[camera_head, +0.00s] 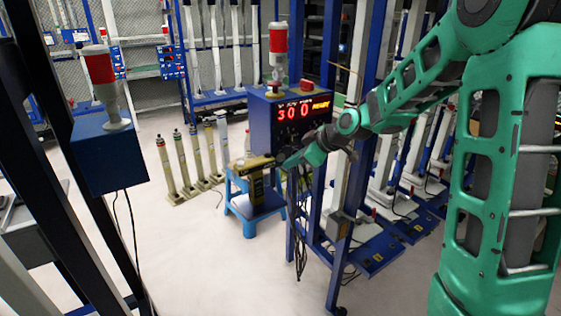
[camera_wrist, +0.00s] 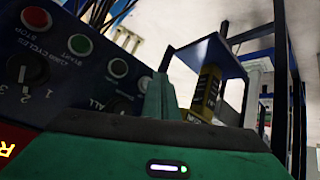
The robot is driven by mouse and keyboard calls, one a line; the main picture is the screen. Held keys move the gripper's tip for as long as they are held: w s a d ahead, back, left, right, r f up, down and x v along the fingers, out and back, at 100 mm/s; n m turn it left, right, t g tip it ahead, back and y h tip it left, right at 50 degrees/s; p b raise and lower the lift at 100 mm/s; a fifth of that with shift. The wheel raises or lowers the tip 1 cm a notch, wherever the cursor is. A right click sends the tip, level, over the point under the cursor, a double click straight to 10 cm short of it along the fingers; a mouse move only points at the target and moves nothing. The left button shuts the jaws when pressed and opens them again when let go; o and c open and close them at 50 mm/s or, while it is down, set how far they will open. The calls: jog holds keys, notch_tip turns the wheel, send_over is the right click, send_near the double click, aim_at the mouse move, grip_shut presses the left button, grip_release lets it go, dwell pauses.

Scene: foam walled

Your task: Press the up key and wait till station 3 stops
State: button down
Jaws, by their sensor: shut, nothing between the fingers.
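The blue control box (camera_head: 270,122) stands on the rack post and has a lit display (camera_head: 302,108) with red digits reading about "30 0" and yellow text. The wrist view shows its panel tilted: a red STOP button (camera_wrist: 37,18), a green START button (camera_wrist: 80,44), two pale buttons (camera_wrist: 118,67) and (camera_wrist: 145,83), and black rotary knobs (camera_wrist: 28,68). No up mark is readable on the pale buttons. My gripper (camera_head: 283,165) is shut and empty at the panel's lower front. Its fingertips (camera_wrist: 161,80) appear close beside the rightmost pale button; contact cannot be told. Which station is 3 cannot be told.
A blue stool (camera_head: 248,224) with a yellow tool (camera_head: 257,190) stands below the box. Rack stations with white columns (camera_head: 390,170) are at right. A second blue box (camera_head: 108,155) with a red lamp is at left. Open floor lies at centre left.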

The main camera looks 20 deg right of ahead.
jog(key=shift+w, duration=0.2)
jog(key=shift+w+a, duration=0.1)
jog(key=shift+w, duration=0.05)
dwell(0.3)
jog(key=shift+w+a+r, duration=0.1)
jog(key=shift+w+a, duration=0.1)
jog(key=shift+w, duration=0.3)
dwell(0.8)
jog(key=shift+s+d, duration=0.1)
jog(key=shift+s, duration=0.05)
jog(key=shift+s+d, duration=0.2)
jog(key=shift+s, duration=0.5)
jog(key=s, duration=0.1)
jog(key=s+d, duration=0.1)
jog(key=s, duration=0.2)
jog(key=shift+s+d, duration=0.3)
jog(key=shift+s, duration=0.1)
dwell(0.7)
